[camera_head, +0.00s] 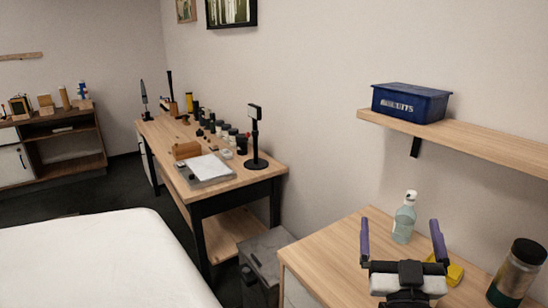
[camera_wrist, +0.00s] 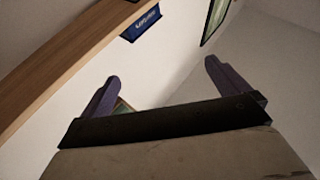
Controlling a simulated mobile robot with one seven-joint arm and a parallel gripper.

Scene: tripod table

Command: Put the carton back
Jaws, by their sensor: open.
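I cannot make out a thing that is clearly a carton. A dark blue box with white lettering (camera_head: 411,104) sits on the wall shelf (camera_head: 478,137) at the upper right; its underside corner also shows in the wrist view (camera_wrist: 141,23). A small yellow object (camera_head: 455,274) lies on the wooden table at the lower right, partly hidden behind my gripper. My gripper (camera_head: 401,230) is open with its purple fingers spread and nothing between them. It is in front of the table and below the shelf. In the wrist view the fingers (camera_wrist: 161,75) are also apart and empty.
A clear bottle with white cap (camera_head: 404,218) stands on the table (camera_head: 335,250) just behind my gripper. A black-lidded jar (camera_head: 516,275) stands at right. A cluttered desk (camera_head: 155,128) and a white bed-like surface (camera_head: 95,255) are at left. Most of the shelf right of the box is bare.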

